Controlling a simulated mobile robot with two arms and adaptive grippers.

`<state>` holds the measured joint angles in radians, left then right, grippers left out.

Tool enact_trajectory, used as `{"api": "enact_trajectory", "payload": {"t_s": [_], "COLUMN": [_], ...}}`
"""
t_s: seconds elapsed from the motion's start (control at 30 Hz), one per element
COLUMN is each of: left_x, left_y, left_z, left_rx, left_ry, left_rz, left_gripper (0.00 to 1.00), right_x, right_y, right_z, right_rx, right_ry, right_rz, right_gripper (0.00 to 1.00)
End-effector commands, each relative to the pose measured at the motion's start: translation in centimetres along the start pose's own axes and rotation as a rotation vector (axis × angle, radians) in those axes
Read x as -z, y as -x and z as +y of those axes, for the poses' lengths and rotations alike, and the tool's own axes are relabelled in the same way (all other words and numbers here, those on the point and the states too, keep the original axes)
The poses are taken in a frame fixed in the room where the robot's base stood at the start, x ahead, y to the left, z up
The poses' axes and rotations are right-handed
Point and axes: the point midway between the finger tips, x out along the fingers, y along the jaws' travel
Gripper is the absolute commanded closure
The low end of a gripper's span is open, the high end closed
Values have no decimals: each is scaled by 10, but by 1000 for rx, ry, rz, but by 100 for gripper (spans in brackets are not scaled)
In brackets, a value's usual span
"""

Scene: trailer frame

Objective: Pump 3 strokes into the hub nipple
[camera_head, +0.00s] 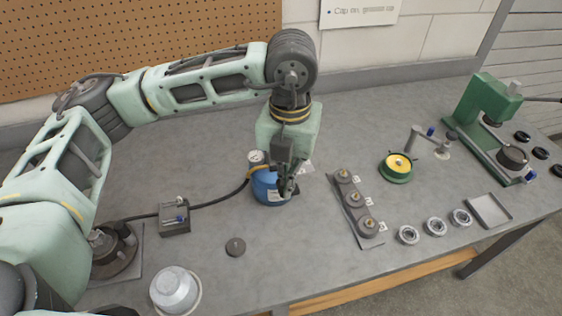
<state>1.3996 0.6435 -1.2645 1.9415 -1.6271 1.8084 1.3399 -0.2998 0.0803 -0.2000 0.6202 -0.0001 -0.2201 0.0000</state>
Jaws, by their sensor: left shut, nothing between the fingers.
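A blue canister (266,188) with a small gauge-like top (256,157) stands mid-table; I take it for the pump. A green round part with a yellow centre (396,166) lies to the right, possibly the hub; no nipple can be made out. My right gripper is out of view.
Several metal rings (435,226) and a shallow tray (488,210) lie near the front edge. A green press (485,120) stands at far right.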

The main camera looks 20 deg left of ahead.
Motion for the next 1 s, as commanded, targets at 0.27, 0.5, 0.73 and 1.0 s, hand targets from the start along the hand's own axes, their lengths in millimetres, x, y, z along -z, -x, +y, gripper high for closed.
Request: {"api": "enact_trajectory", "payload": {"t_s": [0.27,0.5,0.73,1.0], "left_x": [0,1,1,1], "left_y": [0,-10,-24,-25], "left_z": [0,0,-1,-1], "left_rx": [0,-1,0,-1], "left_ry": [0,0,0,1], "left_rz": [0,1,1,1], "left_gripper": [100,100,100,100], "right_x": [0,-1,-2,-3], "right_y": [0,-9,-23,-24], "right_z": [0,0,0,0], "right_rx": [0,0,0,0], "right_ry": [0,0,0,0], "right_rz": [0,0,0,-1], "right_gripper": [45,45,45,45]}}
